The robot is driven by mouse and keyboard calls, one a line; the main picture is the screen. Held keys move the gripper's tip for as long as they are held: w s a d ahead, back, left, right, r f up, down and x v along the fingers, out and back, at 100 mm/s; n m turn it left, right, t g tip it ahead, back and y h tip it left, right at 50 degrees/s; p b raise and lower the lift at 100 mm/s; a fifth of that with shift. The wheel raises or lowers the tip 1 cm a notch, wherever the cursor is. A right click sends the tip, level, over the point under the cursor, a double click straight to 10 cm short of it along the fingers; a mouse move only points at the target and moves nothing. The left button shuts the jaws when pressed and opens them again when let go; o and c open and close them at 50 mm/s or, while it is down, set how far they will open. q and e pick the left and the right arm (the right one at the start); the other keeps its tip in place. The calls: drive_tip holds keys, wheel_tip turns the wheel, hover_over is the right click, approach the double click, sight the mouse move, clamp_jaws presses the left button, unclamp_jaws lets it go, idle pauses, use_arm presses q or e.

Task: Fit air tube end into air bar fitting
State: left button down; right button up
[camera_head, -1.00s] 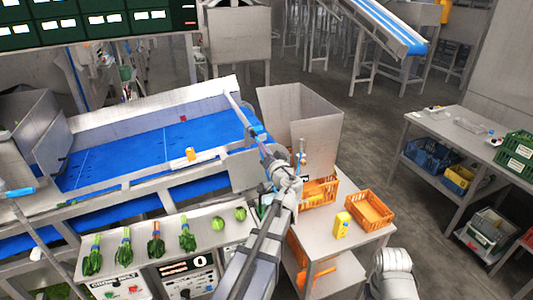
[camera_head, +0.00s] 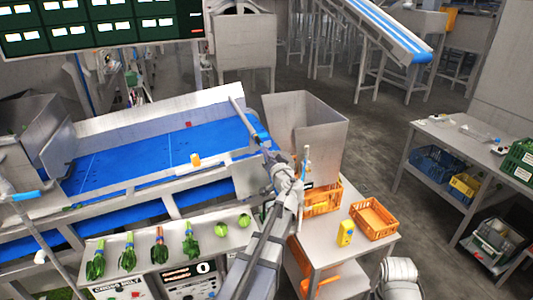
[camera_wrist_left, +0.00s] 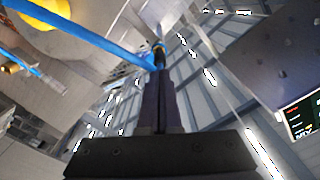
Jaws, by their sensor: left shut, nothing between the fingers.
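My left gripper (camera_head: 269,160) is by the near right end of the blue belt, beside the end of a grey bar (camera_head: 238,112). In the left wrist view its two dark fingers (camera_wrist_left: 160,68) are shut together, with nothing seen between them. A blue tube (camera_wrist_left: 85,32) runs from the upper left to just beyond the fingertips. A small dark piece with a light tip (camera_wrist_left: 159,48) is at the tube's end there. I cannot tell whether the tube is seated in a fitting. My right gripper is not in view.
The blue belt (camera_head: 115,165) lies left, with an orange-yellow item (camera_head: 195,159) on its near side. A steel hopper (camera_head: 325,125) stands right of my gripper. Orange crates (camera_head: 373,222) and a yellow carton (camera_head: 345,233) are on the side table. Bunched greens (camera_head: 190,240) line the front shelf.

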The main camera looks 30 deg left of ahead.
use_arm(q)
drive_tip(key=shift+w+a+r, duration=0.1)
drive_tip(key=shift+w+a, duration=0.05)
drive_tip(key=v, duration=1)
drive_tip(key=shift+s+d, duration=0.2)
drive_tip(key=shift+s, duration=0.1)
idle(0.3)
